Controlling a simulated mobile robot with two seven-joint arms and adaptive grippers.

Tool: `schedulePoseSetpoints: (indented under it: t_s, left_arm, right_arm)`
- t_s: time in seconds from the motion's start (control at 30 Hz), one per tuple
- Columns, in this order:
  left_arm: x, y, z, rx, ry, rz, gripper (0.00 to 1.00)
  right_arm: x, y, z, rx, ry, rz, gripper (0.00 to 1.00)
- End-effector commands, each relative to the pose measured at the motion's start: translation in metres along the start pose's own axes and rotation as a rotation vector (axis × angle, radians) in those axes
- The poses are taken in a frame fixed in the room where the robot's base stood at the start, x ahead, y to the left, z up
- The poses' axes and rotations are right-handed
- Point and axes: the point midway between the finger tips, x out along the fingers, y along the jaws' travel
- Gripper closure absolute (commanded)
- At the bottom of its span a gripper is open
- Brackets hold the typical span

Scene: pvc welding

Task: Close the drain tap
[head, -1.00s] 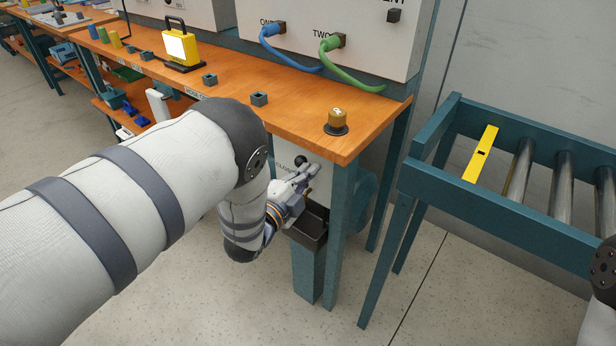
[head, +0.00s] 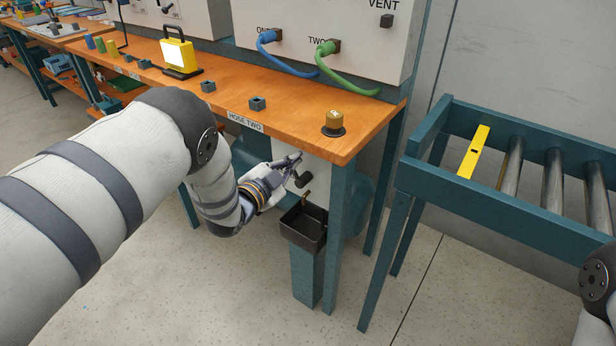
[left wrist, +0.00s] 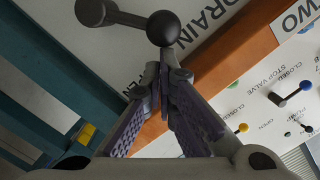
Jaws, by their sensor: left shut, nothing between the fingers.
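The drain tap (head: 303,180) is on the white panel under the bench's right end. Its black ball knob and a brown spout above the dark catch box (head: 303,228) show in the head view. In the left wrist view the tap's grey lever ends in the black ball (left wrist: 163,28), near the "DRAIN" lettering and partly hidden "OPEN" lettering. My left gripper (head: 296,160) is shut and empty, just above and left of the knob. In the left wrist view its fingertips (left wrist: 166,75) are close to the ball; I cannot tell whether they touch. My right gripper is out of view.
A teal bench leg (head: 338,240) stands right of the catch box. A roller conveyor (head: 500,190) stands at right. Open floor lies in front.

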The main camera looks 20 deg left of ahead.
Motion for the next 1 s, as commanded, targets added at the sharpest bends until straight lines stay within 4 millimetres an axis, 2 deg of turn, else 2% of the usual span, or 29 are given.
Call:
schedulePoseSetpoints:
  t_s: [0.3, 0.7, 1.0]
  left_arm:
    - [0.002, -0.013, 0.023, -0.295, -0.004, 0.040, 1.00]
    - [0.006, -0.019, 0.052, -0.656, -0.007, 0.090, 1.00]
    - [0.008, -0.020, 0.066, -0.840, -0.005, 0.116, 1.00]
  right_arm:
    - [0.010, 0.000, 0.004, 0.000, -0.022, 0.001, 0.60]
    - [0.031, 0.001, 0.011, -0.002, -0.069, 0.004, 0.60]
    - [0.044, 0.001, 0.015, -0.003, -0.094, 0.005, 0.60]
